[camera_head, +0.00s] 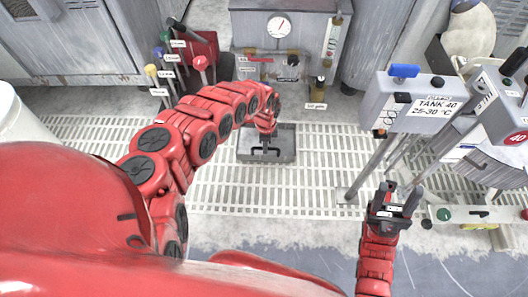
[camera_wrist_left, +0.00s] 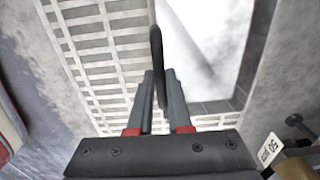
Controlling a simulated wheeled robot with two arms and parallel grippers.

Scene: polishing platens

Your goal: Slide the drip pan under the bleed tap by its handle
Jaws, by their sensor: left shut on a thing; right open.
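The drip pan (camera_head: 285,152) is a shallow grey tray lying on the floor grating in front of the grey machine. It also shows as a bright surface with a dark rim in the left wrist view (camera_wrist_left: 205,35). My left gripper (camera_head: 265,146) is at the pan. In the left wrist view its fingers (camera_wrist_left: 160,95) are shut on the dark, thin handle (camera_wrist_left: 157,50). A brass-coloured fitting (camera_head: 318,84) with a tag hangs low on the machine's right side; I cannot tell if it is the bleed tap. My right gripper (camera_head: 398,194) is open and empty, away from the pan.
The grey machine (camera_head: 290,30) with a round gauge stands behind the pan. A red rack (camera_head: 200,58) with coloured-knob levers is to its left. A tank unit (camera_head: 400,103) on slanted legs stands right. The floor grating (camera_head: 325,165) around the pan is largely clear.

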